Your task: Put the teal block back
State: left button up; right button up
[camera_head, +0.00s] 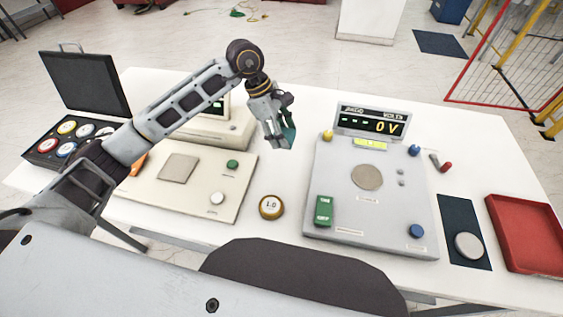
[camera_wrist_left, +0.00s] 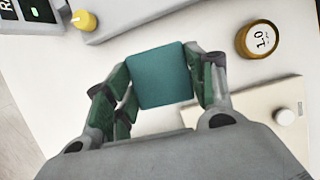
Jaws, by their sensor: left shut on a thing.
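The teal block (camera_wrist_left: 160,76) is held between the fingers of my left gripper (camera_wrist_left: 164,82) in the left wrist view. In the head view my left gripper (camera_head: 276,138) hangs above the white table, in the gap between the cream device and the grey device. The teal block (camera_head: 289,136) shows there only partly, at the fingertips. It looks raised off the table. My right gripper is in neither view.
The grey device (camera_head: 329,210) with a 0 V display (camera_head: 371,121) stands right. The cream device (camera_head: 177,206) is left. A brass weight marked 1.0 (camera_head: 271,207) stands between them. An open black case (camera_head: 84,82), dark mat (camera_head: 458,216) and red tray (camera_head: 527,232) lie further out.

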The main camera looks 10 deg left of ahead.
pick_arm(q)
jog(key=shift+w+d+n, duration=0.1)
jog(key=shift+n, duration=0.3)
dwell(0.3)
send_over(287, 163)
jog(key=a, duration=0.2)
jog(key=f, duration=0.5)
jog(key=shift+d+f+p, duration=0.1)
jog(key=shift+d+p, duration=0.15)
jog(key=shift+p, duration=0.15)
jog(key=shift+f, duration=0.55)
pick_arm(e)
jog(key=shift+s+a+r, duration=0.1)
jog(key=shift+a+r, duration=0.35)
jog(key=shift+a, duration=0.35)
pick_arm(q)
jog(key=shift+f+p, duration=0.35)
jog(key=shift+f, duration=1.45)
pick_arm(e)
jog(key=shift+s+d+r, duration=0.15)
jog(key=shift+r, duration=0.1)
pick_arm(q)
jog(key=shift+f, duration=0.15)
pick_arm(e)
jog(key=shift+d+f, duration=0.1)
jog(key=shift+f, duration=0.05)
pick_arm(q)
jog(key=o, duration=1)
jog(key=shift+c, duration=0.2)
